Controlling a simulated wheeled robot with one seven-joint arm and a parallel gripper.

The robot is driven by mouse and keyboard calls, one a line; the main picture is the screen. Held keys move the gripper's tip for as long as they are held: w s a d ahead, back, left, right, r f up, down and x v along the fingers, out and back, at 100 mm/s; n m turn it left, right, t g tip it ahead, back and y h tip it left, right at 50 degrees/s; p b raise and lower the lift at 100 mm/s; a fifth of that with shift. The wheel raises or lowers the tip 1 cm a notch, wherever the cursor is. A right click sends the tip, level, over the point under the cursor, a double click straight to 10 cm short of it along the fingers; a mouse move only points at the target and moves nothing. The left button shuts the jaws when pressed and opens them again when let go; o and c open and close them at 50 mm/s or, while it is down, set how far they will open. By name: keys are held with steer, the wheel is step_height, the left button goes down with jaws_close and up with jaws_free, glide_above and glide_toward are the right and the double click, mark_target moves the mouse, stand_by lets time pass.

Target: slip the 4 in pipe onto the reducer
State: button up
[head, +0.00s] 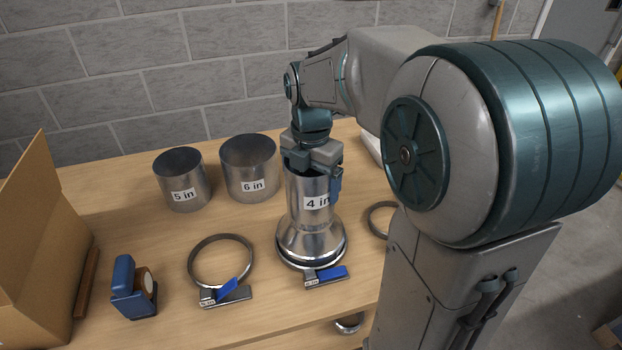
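The 4 in pipe (309,190) is a shiny metal tube with a "4 in" label. It stands upright directly above the reducer (311,240), a flared metal piece. The pipe's lower end meets the reducer's narrow neck, in line with it; how far they overlap cannot be told. My gripper (318,172) points down at the pipe's top and is shut on it. One finger lies along the right side of the wall; the other is mostly hidden. The reducer's wide base sits within a ring clamp (325,276) with a blue lever.
The 5 in pipe (181,181) and 6 in pipe (249,168) stand behind left on the wooden table (130,235). A loose ring clamp (221,262), a blue tape dispenser (133,288) and a cardboard box (40,250) are left. Another ring (373,224) is partly behind my arm.

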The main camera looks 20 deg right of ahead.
steer(key=shift+f+b, duration=0.4)
steer(key=shift+f, duration=0.3)
stand_by(0.7)
steer(key=o, duration=0.9)
steer(key=shift+c, duration=0.2)
steer(key=shift+r, duration=0.1)
step_height(320, 180, up, 14)
steer(key=shift+f, duration=0.2)
